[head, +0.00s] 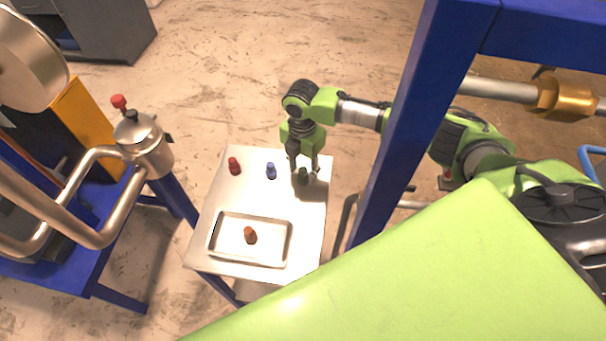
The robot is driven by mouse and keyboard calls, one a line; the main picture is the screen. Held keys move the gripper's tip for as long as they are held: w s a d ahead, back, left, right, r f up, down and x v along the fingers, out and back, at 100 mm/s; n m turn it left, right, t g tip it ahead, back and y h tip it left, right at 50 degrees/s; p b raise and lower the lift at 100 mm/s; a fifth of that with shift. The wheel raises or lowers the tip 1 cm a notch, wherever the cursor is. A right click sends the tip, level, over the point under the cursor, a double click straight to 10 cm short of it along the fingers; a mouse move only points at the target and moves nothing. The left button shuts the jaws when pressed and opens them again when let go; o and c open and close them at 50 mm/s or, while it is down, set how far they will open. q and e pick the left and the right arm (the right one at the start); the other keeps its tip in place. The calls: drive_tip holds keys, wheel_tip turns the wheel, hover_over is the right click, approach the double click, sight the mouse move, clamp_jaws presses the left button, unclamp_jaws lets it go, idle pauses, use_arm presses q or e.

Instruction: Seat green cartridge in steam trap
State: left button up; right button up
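The green cartridge (303,177) stands on the small metal table (214,212), near its far right corner. My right gripper (303,169) points down over it, with its two fingers apart on either side of the cartridge's top. I cannot tell whether the fingers touch it. My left gripper is not in view.
A red cartridge (234,166) and a blue one (271,171) stand left of the green one. A tray (213,238) on the table holds a brown-red cartridge (250,235). A blue frame post (408,115) rises right of the table. Curved pipes (100,235) run at left.

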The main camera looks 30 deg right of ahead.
clamp_jaws()
drive_tip(key=shift+r, duration=0.15)
